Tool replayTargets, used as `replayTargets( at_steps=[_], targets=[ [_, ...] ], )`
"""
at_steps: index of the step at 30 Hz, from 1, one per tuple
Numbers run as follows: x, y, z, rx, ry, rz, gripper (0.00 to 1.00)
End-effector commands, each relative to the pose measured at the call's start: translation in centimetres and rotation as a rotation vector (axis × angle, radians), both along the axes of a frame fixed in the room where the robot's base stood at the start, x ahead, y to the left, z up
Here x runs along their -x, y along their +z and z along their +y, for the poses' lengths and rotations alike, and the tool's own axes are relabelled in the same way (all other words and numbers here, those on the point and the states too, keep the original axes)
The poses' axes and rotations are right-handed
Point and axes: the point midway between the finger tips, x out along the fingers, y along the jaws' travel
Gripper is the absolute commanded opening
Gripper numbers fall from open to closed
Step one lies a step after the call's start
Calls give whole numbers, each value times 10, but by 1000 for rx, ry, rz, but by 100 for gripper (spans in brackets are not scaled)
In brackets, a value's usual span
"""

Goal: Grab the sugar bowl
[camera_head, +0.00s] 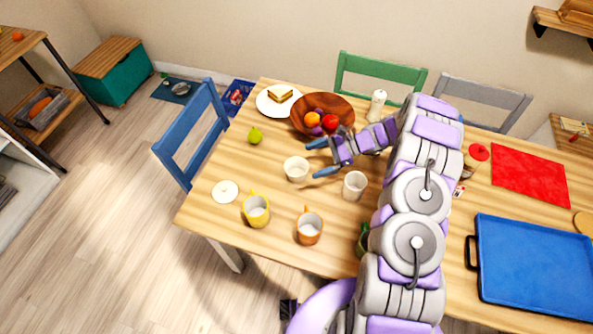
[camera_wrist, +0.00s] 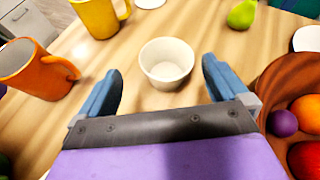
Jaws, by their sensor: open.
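A small white bowl (camera_head: 296,170), which looks like the sugar bowl, stands upright and uncovered on the wooden table. It also shows in the wrist view (camera_wrist: 167,66), and appears empty. My gripper (camera_head: 312,160) is open, with its blue fingers pointing toward the bowl from the right. In the wrist view the fingers (camera_wrist: 160,72) lie to either side of the bowl in the picture; nothing is held. A flat white disc (camera_head: 225,192), perhaps the bowl's lid, lies apart to the left.
A wooden fruit bowl (camera_head: 340,105) stands behind my gripper, and a white cup (camera_head: 354,184) stands close in front. A yellow mug (camera_head: 257,211) and an orange mug (camera_head: 309,230) stand near the front edge. A green pear (camera_head: 255,135) lies farther back; bare wood surrounds the white bowl.

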Motion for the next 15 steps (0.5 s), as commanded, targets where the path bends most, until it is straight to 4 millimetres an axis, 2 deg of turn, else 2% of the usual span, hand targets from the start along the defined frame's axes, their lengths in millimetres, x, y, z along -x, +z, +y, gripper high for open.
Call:
replayTargets(
  at_steps=[1, 6, 15],
  targets=[
    [-2, -14, -3, -12, -27, 26, 100],
    [-6, -41, -4, -36, -76, 88, 100],
    [-6, -59, 5, -52, -96, 137, 100]
  ],
)
